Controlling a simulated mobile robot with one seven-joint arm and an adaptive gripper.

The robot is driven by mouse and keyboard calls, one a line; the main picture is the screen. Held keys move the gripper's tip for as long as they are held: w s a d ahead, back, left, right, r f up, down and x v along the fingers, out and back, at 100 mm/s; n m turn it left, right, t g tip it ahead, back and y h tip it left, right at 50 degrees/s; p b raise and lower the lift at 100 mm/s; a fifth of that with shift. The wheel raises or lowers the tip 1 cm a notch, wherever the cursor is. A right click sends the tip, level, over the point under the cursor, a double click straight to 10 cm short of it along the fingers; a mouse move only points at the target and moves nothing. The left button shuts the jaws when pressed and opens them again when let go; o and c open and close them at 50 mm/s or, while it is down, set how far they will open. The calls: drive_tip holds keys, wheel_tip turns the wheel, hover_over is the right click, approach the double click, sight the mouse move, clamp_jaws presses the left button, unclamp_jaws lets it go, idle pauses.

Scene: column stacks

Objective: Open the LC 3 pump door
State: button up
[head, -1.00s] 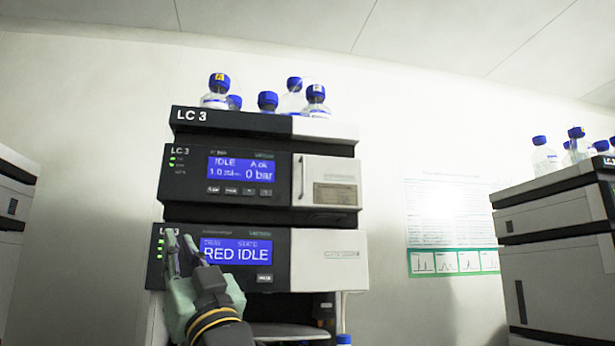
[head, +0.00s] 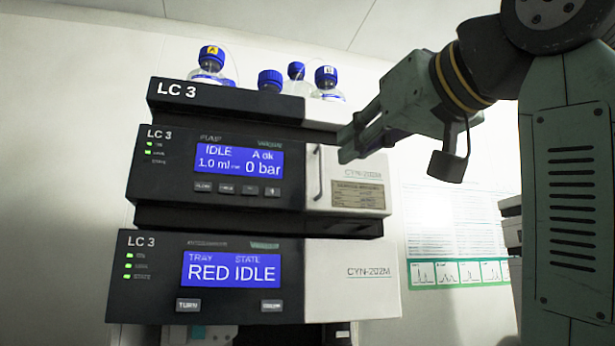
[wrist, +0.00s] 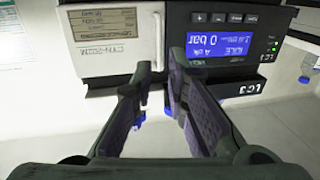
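The LC 3 pump module (head: 215,205) is the upper unit, its screen reading IDLE and 0 bar. Its pale door (head: 365,170), with a label plate, is at the module's right and looks shut. A vertical bar handle (head: 319,172) is on the door's left edge. My gripper (head: 347,146) is in front of the door, its fingertips just right of the handle in the head view. In the wrist view, which is upside down, my gripper (wrist: 160,65) is open and the handle (wrist: 158,42) lies beyond and between its fingertips, apparently not held.
The lower module (head: 350,278) reads RED IDLE. Blue-capped bottles (head: 327,78) stand on top of the stack. A wall poster (head: 455,225) is behind on the right. My arm fills the right side of the head view.

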sight(322, 168)
drive_tip(key=p+x, duration=0.3)
drive_tip(key=x, duration=0.7)
drive_tip(key=shift+w+a, duration=0.1)
drive_tip(key=shift+w, duration=0.15)
clamp_jaws()
drive_tip(key=shift+s, duration=0.1)
idle(0.6)
